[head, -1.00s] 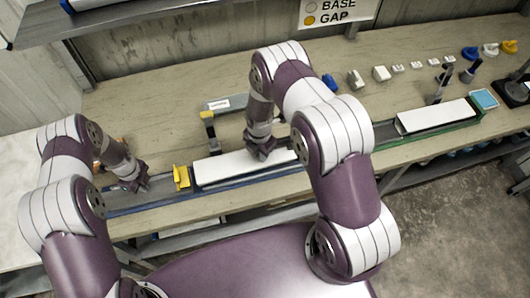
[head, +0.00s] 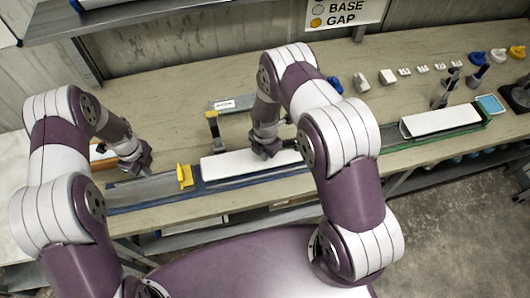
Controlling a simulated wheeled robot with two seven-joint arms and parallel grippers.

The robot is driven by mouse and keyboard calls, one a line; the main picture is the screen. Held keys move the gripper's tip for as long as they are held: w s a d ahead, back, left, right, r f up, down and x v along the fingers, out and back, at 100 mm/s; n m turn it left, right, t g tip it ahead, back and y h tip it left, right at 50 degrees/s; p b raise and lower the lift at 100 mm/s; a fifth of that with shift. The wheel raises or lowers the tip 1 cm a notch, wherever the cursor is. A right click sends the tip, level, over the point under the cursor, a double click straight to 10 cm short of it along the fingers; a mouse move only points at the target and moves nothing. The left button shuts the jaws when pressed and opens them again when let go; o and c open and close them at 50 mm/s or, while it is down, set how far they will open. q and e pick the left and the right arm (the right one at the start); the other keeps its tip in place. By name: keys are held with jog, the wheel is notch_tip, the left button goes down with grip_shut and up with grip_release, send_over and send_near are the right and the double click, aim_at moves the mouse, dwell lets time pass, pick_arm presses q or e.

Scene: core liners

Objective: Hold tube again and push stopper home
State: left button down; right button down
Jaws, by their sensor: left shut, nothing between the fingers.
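A long white tube (head: 225,163) lies in a blue-edged trough (head: 215,187) on the bench, left of centre in the head view. My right gripper (head: 265,153) is over the tube, with its fingertips at the tube's top; whether they grip it is unclear. A yellow upright piece (head: 185,176) stands in the trough by the tube's left end. My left gripper (head: 139,165) is shut and empty, above the left part of the trough and left of the yellow piece. I cannot make out a stopper in the tube's end.
A second white tube (head: 440,121) lies in a green-edged trough at the right. Several small white blocks and blue, white and yellow pieces (head: 497,55) line the back right.

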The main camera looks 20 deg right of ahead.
pick_arm(q)
send_over(160, 186)
notch_tip(160, 186, down, 8)
jog(key=shift+a+r, duration=0.1)
jog(key=shift+r, duration=0.15)
dwell(2.0)
jog(key=shift+f, duration=1)
